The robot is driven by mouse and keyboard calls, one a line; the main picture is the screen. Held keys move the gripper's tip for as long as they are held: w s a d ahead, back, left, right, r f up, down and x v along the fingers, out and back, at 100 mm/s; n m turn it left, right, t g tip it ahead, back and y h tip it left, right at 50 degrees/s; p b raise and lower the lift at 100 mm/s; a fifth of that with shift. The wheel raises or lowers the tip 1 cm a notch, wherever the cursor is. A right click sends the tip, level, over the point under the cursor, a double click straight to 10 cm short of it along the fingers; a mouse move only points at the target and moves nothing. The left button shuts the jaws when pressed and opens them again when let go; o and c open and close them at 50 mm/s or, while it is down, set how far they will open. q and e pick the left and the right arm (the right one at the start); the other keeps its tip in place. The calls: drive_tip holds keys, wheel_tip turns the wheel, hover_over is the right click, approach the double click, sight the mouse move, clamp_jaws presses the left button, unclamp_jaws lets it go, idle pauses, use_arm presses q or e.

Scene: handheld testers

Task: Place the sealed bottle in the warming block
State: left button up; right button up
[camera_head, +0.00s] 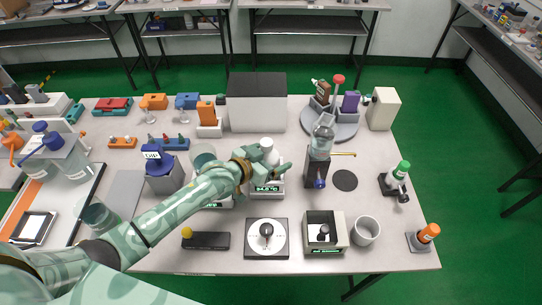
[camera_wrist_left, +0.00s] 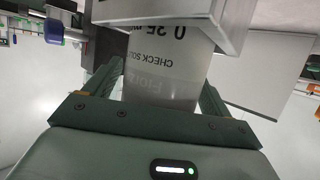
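The bottle, with its white top (camera_head: 267,145), stands upright between the fingers of my left gripper (camera_head: 265,170). The left wrist view shows it upside down, as a pale bottle (camera_wrist_left: 160,80) with dark print on its label. My left gripper (camera_wrist_left: 160,95) has a finger against each side and looks shut on it. The warming block (camera_head: 267,188), white with a lit temperature display, is directly below the gripper. It also seems to be the pale frame (camera_wrist_left: 235,25) at the bottle's lower end. I cannot tell how deep the bottle sits in it. My right gripper is not in view.
A second block with a display (camera_head: 212,204) is left of the warming block, partly behind my arm. A dark stand with a clear flask (camera_head: 322,140) is close on the right. A stirrer plate (camera_head: 266,240) lies in front. A large grey box (camera_head: 257,105) stands behind.

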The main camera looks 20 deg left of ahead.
use_arm(q)
drive_tip(key=shift+r, duration=0.1)
drive_tip(key=shift+s+a+r, duration=0.1)
drive_tip(key=shift+s+r, duration=0.05)
drive_tip(key=shift+r, duration=0.05)
drive_tip(key=p+v, duration=0.4)
drive_tip(key=v, duration=0.7)
drive_tip(key=shift+s, duration=0.3)
